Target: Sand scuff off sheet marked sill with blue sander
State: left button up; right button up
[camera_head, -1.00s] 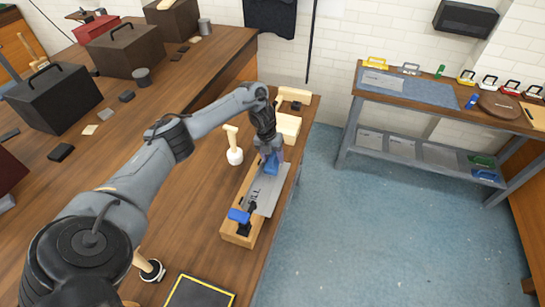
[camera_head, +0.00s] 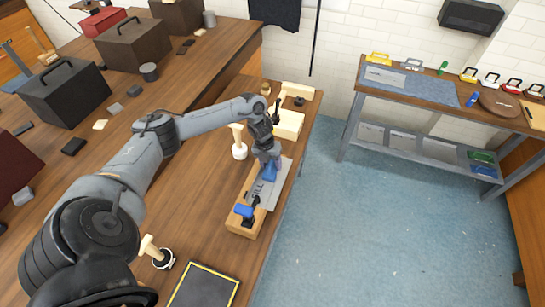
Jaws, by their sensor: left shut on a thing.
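The grey sheet (camera_head: 283,172) lies on a wooden block (camera_head: 240,225) near the bench's right edge. A blue-handled clamp (camera_head: 244,210) sits at its near end. My left gripper (camera_head: 268,163) points down over the sheet, shut on the blue sander (camera_head: 270,173). The sander is at the sheet's surface; the arm partly hides it, and I cannot tell how firmly it touches. My right gripper is out of view.
A pale mallet (camera_head: 239,151) stands left of the sheet. A wooden-handled tool (camera_head: 158,254) and a yellow-edged black mat (camera_head: 203,287) are at the near side. A wooden box (camera_head: 289,123) is beyond the block. A second bench (camera_head: 440,110) stands across open blue floor.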

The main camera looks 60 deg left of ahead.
aim_at(267, 177)
pick_arm(q)
jog(key=shift+s+d+p, duration=0.55)
jog(key=shift+s, duration=0.15)
jog(key=shift+s+d+p, duration=0.4)
jog(key=shift+s+p, duration=0.15)
jog(key=shift+p, duration=0.25)
jog(key=shift+s+d+f+p, duration=0.15)
jog(key=shift+s+d+p, duration=0.4)
jog(key=shift+s+p, duration=0.1)
jog(key=shift+s+d+f, duration=0.15)
jog(key=shift+s+d+r+p, duration=0.1)
jog(key=shift+s+r+p, duration=0.05)
jog(key=shift+r+p, duration=0.7)
notch_tip(267, 177, up, 3)
jog(key=shift+f+p, duration=0.1)
jog(key=shift+p, duration=0.9)
jog(key=shift+w+r+p, duration=0.2)
jog(key=shift+r+p, duration=0.4)
jog(key=shift+r, duration=0.25)
